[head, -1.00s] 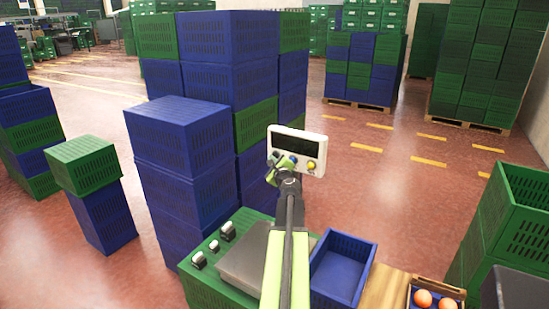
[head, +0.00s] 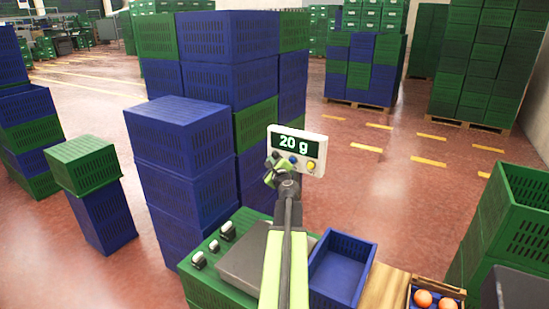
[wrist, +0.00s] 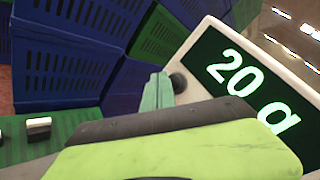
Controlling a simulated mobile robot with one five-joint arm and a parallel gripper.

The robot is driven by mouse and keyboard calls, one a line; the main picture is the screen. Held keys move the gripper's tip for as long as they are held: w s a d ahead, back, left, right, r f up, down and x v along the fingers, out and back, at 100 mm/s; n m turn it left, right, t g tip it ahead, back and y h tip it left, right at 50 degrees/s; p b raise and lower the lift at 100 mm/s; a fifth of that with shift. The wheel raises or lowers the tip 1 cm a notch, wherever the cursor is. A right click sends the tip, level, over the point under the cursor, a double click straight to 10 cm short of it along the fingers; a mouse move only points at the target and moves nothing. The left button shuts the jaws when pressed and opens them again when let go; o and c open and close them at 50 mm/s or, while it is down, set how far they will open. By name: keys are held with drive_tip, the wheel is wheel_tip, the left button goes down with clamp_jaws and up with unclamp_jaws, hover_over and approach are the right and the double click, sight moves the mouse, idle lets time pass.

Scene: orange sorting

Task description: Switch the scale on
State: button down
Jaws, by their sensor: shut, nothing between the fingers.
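The scale's display head (head: 297,151) is a white box with a lit dark screen that reads "20 g". Below the screen are a blue button (head: 293,160), a yellow button (head: 311,165) and a dark button at the left. The grey scale plate (head: 243,255) lies behind my arm on a green crate. My gripper (head: 272,168) is shut and empty, at the left end of the display's button row. In the wrist view its fingertips (wrist: 160,88) are at a dark round button (wrist: 178,83). I cannot tell whether they touch it.
Small weights (head: 213,246) stand left of the plate. An empty blue crate (head: 341,268) is right of my arm, beside a crate with two oranges (head: 423,298). Stacked blue and green crates (head: 230,70) rise close behind on the left. The floor right of the display is clear.

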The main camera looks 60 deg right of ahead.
drive_tip(key=shift+a, duration=0.1)
drive_tip(key=a, duration=0.5)
idle(0.5)
idle(0.6)
